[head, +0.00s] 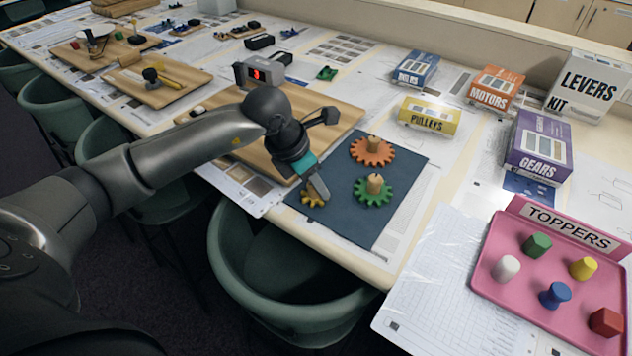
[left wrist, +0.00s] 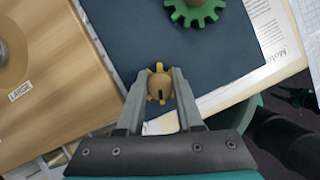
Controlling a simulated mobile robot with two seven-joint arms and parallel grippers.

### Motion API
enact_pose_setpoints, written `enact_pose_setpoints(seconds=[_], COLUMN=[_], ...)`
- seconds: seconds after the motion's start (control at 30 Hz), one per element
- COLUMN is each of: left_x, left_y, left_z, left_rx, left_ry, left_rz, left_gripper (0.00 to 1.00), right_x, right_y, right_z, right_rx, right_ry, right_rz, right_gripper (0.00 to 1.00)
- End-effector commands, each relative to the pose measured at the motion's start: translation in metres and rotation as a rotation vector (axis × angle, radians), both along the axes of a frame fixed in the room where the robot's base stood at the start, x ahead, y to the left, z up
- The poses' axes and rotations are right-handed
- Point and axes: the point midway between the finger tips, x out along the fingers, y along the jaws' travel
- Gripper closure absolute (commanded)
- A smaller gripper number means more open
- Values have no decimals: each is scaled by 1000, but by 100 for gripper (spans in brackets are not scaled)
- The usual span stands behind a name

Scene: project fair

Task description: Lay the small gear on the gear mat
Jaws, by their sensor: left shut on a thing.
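The small gear (head: 313,196) is yellow with a wooden peg on it. In the head view it is over the near-left part of the dark blue gear mat (head: 345,222). My left gripper (head: 318,190) is shut on it. The left wrist view shows the gear (left wrist: 159,83) between the two fingers (left wrist: 158,95); whether it touches the mat I cannot tell. An orange gear (head: 372,151) and a green gear (head: 374,190), each with a wooden peg, lie on the mat to the right. My right gripper is not in view.
A wooden board (head: 335,110) lies left of the mat, partly hidden by my left arm. A pink TOPPERS tray (head: 500,285) with several coloured pieces stands at the right. Kit boxes, including a purple GEARS box (head: 540,147), stand behind. A green chair (head: 240,270) is at the table's near edge.

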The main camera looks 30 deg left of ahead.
Motion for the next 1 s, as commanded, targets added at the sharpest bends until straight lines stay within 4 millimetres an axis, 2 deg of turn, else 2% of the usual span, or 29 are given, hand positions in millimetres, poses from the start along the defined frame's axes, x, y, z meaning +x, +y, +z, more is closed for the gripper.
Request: enact_pose_setpoints(seconds=[0.1, 0.13, 0.4, 0.77, 1.0], left_x=[0, 0, 0, 0, -16], left_y=[0, 0, 0, 1, 11], left_z=[-3, -4, -2, 4, 48], left_rx=[0, 0, 1, 1, 3], left_ry=[0, 0, 1, 0, -4], left_rz=[0, 0, 0, 0, 1], left_gripper=[100, 64, 35, 35, 35], right_x=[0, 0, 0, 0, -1], right_y=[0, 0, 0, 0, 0], right_z=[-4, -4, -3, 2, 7], right_rx=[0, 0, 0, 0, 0], right_ry=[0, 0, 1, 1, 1], right_rz=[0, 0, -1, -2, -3], right_gripper=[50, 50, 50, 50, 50])
